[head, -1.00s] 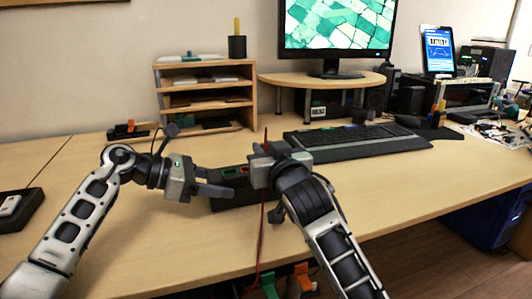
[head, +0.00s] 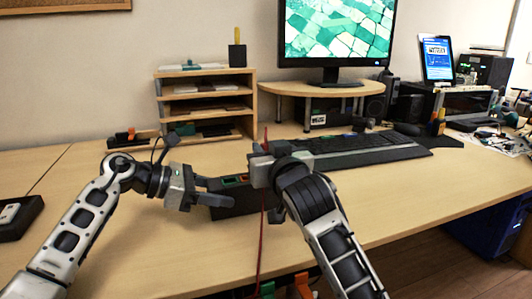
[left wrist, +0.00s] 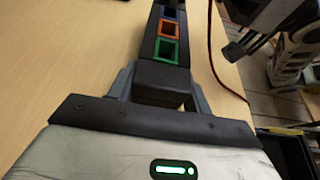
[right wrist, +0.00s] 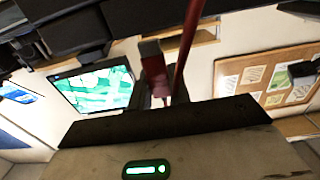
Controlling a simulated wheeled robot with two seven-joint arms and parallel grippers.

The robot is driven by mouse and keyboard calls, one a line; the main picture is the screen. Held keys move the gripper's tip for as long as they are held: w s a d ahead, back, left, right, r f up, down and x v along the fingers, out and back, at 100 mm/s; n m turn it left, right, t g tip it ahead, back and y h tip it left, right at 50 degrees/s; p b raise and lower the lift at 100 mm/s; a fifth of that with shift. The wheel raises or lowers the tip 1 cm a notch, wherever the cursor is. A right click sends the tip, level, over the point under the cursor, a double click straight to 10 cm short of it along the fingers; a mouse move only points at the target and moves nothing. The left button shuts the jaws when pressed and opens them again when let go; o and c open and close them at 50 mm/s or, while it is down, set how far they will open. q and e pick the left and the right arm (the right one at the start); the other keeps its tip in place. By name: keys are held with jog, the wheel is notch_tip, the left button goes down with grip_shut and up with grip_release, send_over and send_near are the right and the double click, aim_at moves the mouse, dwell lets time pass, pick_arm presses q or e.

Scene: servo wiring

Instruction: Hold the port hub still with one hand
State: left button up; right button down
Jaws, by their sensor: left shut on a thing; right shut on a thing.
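The port hub (head: 240,205) is a long dark block on the desk, with green and orange ports showing on top. In the left wrist view the hub (left wrist: 158,79) shows a green, an orange and a blue port in a row. My left gripper (head: 213,190) is shut on the hub's near end, one finger on each side. My right gripper (head: 259,152) is above the hub's far part, partly hiding it. It is shut on a red plug (right wrist: 153,62), whose red cable (head: 262,240) hangs down past the desk's front edge.
A black keyboard (head: 350,152) lies behind the hub to the right. A wooden shelf (head: 159,106) and a monitor stand (head: 290,86) are at the back. A dark tray (head: 18,222) is at the far left. Coloured clips (head: 268,289) sit at the front edge. The desk's right front is clear.

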jog(key=shift+r, duration=0.15)
jog(key=shift+r, duration=1.9)
pick_arm(q)
jog(key=o, duration=1.1)
jog(key=shift+o, duration=0.2)
jog(key=shift+a, duration=0.1)
